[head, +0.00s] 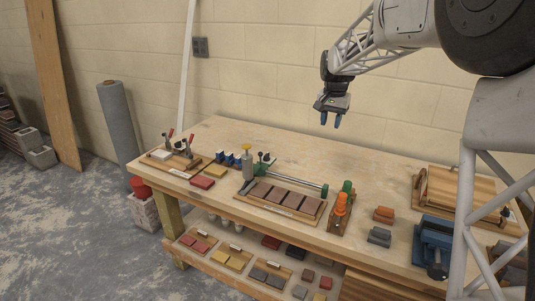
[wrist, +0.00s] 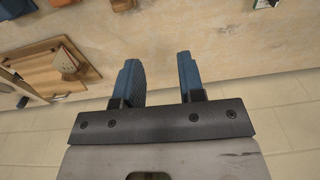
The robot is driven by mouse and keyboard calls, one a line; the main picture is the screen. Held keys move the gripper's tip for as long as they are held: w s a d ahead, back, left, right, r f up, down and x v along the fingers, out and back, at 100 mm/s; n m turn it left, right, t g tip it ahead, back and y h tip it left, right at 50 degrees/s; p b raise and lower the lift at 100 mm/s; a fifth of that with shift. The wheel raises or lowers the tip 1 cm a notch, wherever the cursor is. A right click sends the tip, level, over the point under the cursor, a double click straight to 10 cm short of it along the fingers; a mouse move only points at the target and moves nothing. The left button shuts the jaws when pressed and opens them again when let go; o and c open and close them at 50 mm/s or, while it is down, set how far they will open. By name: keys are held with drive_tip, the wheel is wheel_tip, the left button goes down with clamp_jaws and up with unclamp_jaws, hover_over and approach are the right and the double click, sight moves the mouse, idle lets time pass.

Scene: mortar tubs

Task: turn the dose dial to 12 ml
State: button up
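My gripper (head: 331,119) hangs high above the back of the workbench, in front of the wall. Its two blue fingers are apart with nothing between them, as the wrist view also shows (wrist: 157,65). I cannot make out a dose dial or any ml marks in either view; the bottle is too small to read.
The workbench (head: 225,133) carries a wooden tray of brown tiles (head: 285,199), a rack with orange and green handles (head: 341,205), a blue vise (head: 434,245) and a wooden board with a handle (head: 452,192). A clamp fixture (head: 175,160) stands at the left. The back strip is mostly clear.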

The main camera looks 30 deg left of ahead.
drive_tip(key=w+a+f, duration=0.3)
drive_tip(key=a+f, duration=0.1)
drive_tip(key=a, duration=0.3)
drive_tip(key=w+a+f, duration=0.2)
drive_tip(key=a+f, duration=0.1)
drive_tip(key=a, duration=0.5)
hover_over(267, 154)
drive_tip(key=shift+g, duration=0.4)
wheel_tip(267, 154, down, 8)
drive_tip(key=shift+a+f, duration=0.1)
drive_tip(key=shift+a, duration=0.05)
drive_tip(key=shift+f, duration=0.1)
drive_tip(key=shift+f, duration=3.8)
clamp_jaws()
